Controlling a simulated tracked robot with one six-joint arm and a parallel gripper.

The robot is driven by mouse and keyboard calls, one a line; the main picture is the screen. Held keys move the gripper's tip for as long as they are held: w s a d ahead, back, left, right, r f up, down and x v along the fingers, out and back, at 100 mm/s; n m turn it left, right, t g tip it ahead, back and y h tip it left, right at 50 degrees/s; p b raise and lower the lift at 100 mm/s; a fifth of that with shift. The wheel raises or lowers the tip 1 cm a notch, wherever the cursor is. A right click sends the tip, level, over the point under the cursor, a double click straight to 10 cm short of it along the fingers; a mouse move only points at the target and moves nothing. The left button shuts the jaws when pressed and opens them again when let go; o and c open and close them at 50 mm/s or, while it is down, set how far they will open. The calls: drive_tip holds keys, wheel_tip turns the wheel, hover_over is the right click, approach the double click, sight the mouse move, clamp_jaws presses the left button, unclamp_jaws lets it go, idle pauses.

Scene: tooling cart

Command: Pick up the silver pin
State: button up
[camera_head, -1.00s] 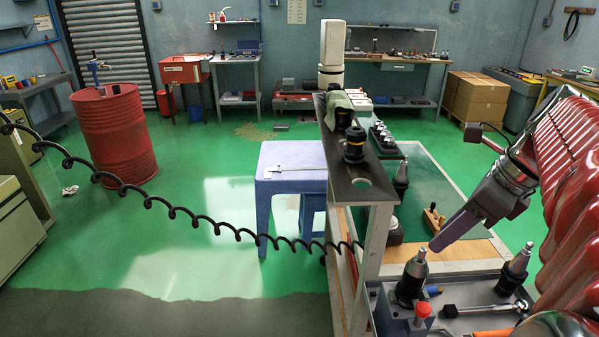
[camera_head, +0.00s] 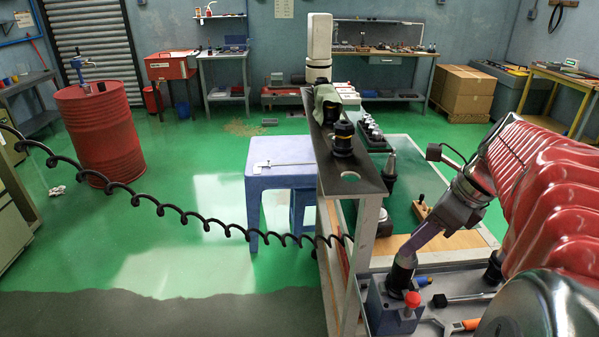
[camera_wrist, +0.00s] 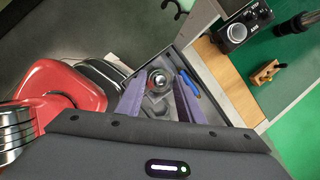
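The silver pin (camera_wrist: 158,78) shows in the wrist view as a round bright top, seen from above, between my two purple fingers. It seems to be the silver tip on a dark tapered tool holder (camera_head: 401,279), which stands upright in a blue-grey block (camera_head: 388,312). In the head view my fingertips hide the pin. My gripper (camera_head: 407,252) points down at the top of the holder. In the wrist view my gripper (camera_wrist: 160,85) is open, with one finger on each side of the pin and gaps visible. Contact cannot be told.
A red knob (camera_head: 412,299) rises from the block close to the holder. A blue-handled item (camera_wrist: 189,84) lies beside it. A ratchet wrench (camera_head: 462,299) and an orange-handled tool (camera_head: 466,325) lie on the cart tray. A black shelf (camera_head: 347,182) stands left of my arm.

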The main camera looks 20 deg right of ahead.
drive_tip(key=shift+c, duration=0.3)
clamp_jaws()
idle(0.5)
